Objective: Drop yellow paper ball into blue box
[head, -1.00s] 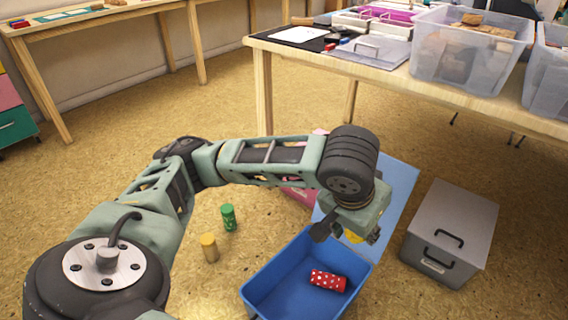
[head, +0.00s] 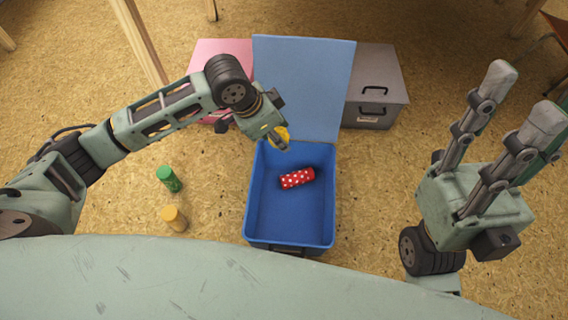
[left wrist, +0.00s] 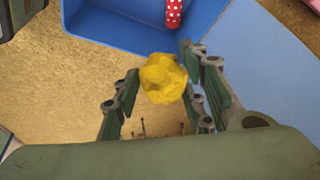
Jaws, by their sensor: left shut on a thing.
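The yellow paper ball (head: 282,134) is held in my left gripper (head: 276,130), near the back left rim of the blue box (head: 284,226). In the left wrist view the crumpled ball (left wrist: 163,78) sits between the fingers, with the blue box (left wrist: 115,25) beyond it. The box is open, its blue lid (head: 303,85) raised at the back. A red white-dotted roll (head: 297,178) lies inside it. Part of the ball is hidden by the gripper in the head view. My right gripper (head: 523,97) has its fingers spread and is empty, well right of the box.
The floor right of the blue box is clear.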

